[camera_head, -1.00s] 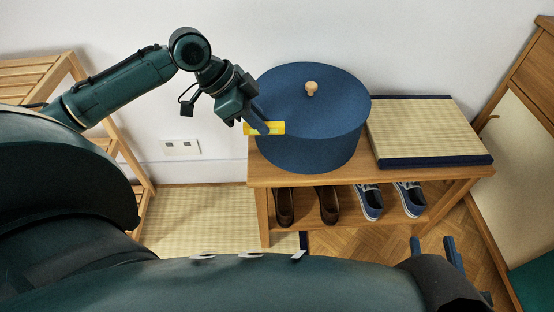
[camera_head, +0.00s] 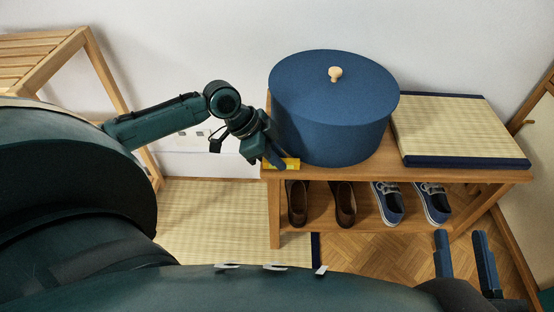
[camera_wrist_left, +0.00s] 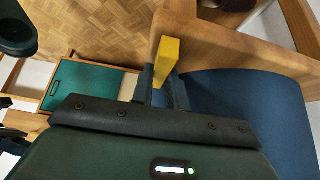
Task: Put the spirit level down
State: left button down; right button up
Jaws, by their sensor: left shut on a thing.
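The yellow spirit level (camera_head: 292,163) is in my left gripper (camera_head: 277,160), at the left end of the wooden shoe bench (camera_head: 460,175), just in front of the round blue box. In the left wrist view the level (camera_wrist_left: 166,60) stands out from between the dark fingers (camera_wrist_left: 160,88), close to the bench's edge (camera_wrist_left: 235,45). I cannot tell whether the level touches the bench top. My right gripper (camera_head: 464,258) is at the lower right, its two blue fingers apart and nothing between them.
The round blue box (camera_head: 335,115) with a wooden knob fills the bench's left part. A tatami pad (camera_head: 460,128) covers the right part. Several shoes (camera_head: 345,203) stand on the lower shelf. A slatted wooden rack (camera_head: 95,60) is at the left. Little bare bench top shows.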

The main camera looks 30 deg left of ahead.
pick_arm(q)
jog(key=c, duration=1.4)
grip_release()
pick_arm(e)
jog(key=shift+r, duration=0.1)
pick_arm(q)
jog(key=p+v, duration=0.5)
jog(key=v, duration=0.7)
pick_arm(e)
jog(key=shift+s+d+n+g+h, duration=0.25)
jog(key=shift+d+n+g+h, duration=0.05)
jog(key=shift+d+n, duration=0.2)
